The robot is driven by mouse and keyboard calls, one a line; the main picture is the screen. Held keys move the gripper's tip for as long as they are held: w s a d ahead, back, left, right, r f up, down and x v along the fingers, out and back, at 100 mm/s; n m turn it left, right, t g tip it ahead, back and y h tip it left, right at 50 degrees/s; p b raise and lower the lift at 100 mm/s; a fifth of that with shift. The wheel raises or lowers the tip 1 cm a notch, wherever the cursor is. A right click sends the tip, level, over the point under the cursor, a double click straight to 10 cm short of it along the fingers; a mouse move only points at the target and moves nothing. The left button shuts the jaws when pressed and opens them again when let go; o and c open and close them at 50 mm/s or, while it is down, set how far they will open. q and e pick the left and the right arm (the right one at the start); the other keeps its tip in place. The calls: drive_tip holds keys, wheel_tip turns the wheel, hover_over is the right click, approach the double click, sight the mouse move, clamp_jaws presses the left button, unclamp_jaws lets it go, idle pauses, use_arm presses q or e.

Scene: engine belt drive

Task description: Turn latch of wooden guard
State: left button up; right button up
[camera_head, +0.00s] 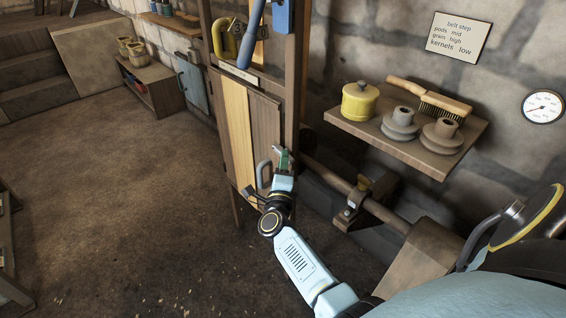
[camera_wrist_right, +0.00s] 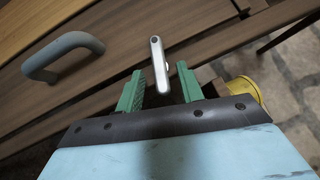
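The wooden guard (camera_head: 237,122) is an upright plank panel in a frame, light on its left part and darker on its right. It also fills the upper left of the right wrist view (camera_wrist_right: 110,20). The latch (camera_wrist_right: 158,60) is a slim light-grey lever on a small pivot. Its lower end lies between the green fingertips of my right gripper (camera_wrist_right: 160,84), with gaps on both sides. My right gripper is open in front of the guard's right side in the head view (camera_head: 284,157). The latch cannot be made out there. My left gripper is out of view.
A grey handle (camera_wrist_right: 62,54) stands out from the guard left of the latch. A shelf (camera_head: 410,142) to the right holds a yellow pot (camera_head: 359,102), a brush (camera_head: 430,98) and two pulleys. A shaft (camera_head: 390,215) runs below it.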

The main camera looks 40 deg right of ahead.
drive_tip(key=shift+x, duration=0.75)
clamp_jaws()
